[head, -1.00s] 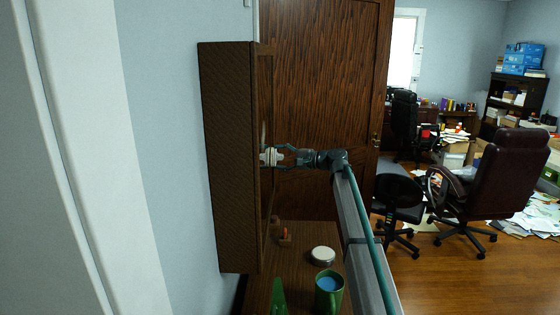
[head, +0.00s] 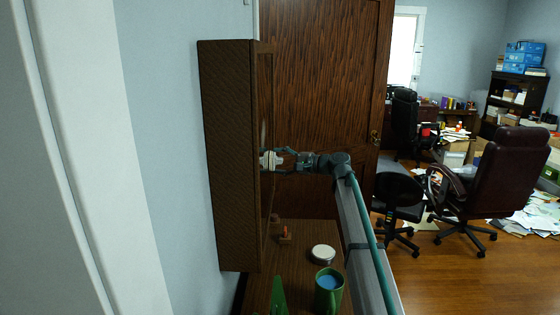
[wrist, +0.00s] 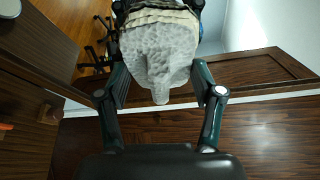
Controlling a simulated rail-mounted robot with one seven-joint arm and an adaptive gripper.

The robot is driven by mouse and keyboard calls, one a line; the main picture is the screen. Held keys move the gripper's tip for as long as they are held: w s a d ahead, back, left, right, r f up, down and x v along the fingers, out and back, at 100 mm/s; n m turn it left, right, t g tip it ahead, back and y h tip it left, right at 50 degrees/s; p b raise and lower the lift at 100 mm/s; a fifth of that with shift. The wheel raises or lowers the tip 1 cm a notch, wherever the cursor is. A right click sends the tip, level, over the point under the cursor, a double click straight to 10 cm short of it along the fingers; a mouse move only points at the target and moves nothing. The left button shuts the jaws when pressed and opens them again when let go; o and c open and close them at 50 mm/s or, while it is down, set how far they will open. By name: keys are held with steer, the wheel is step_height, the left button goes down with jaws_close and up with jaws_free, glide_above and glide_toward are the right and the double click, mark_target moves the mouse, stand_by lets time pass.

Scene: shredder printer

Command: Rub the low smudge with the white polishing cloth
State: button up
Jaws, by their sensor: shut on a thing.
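The white polishing cloth (head: 268,160) is a pale, folded pad held in my gripper (head: 280,160). In the wrist view the cloth (wrist: 158,55) sits between the two fingers of my gripper (wrist: 160,82), which are shut on it. In the head view the cloth is at the front opening of the brown wall cabinet (head: 228,155), at about mid height. A faint pale patch (head: 263,133) shows just above the cloth on the cabinet's steeply angled front; I cannot tell which smudge it is. Whether the cloth touches the surface is unclear. No low smudge can be made out.
Below is a wooden top with a green mug (head: 328,291), a round white-lidded tin (head: 323,254), a small red-topped object (head: 285,236) and a green pointed object (head: 278,297). A dark wooden door (head: 320,90) stands behind. Office chairs are far right.

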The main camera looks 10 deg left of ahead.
steer(key=s, duration=0.7)
stand_by(0.5)
steer(key=shift+d, duration=0.15)
steer(key=d, duration=0.6)
steer(key=shift+w, duration=0.25)
steer(key=shift+d, duration=0.15)
steer(key=shift+w+d, duration=0.1)
steer(key=shift+d, duration=1.25)
